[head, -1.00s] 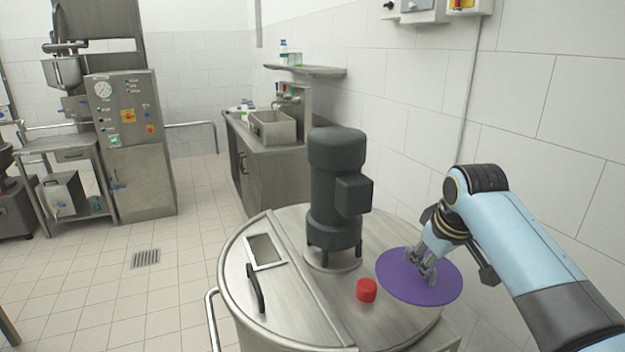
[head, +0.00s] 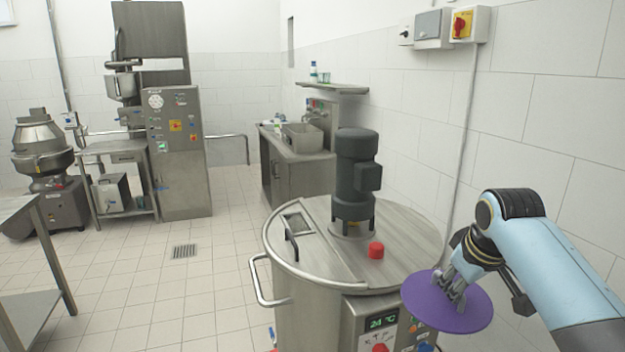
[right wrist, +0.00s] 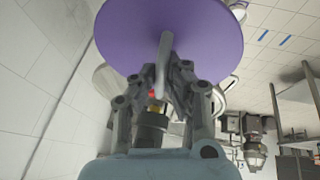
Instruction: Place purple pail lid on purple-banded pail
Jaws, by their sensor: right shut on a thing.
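The purple pail lid (head: 462,316) is a flat round disc held in my right gripper (head: 456,288), in front of the steel tank at the right of the head view. The gripper is shut on the grey handle in the lid's middle. In the right wrist view the purple lid (right wrist: 165,35) fills the top, and the right gripper's fingers (right wrist: 166,78) close on its upright handle. The purple-banded pail is not in view. My left gripper is not in view.
A round steel tank (head: 300,262) with a dark motor (head: 355,180) and a red knob (head: 376,250) on top stands close beside the lid. A tiled wall rises at the right. A steel table (head: 22,310) stands at the left; the floor between is clear.

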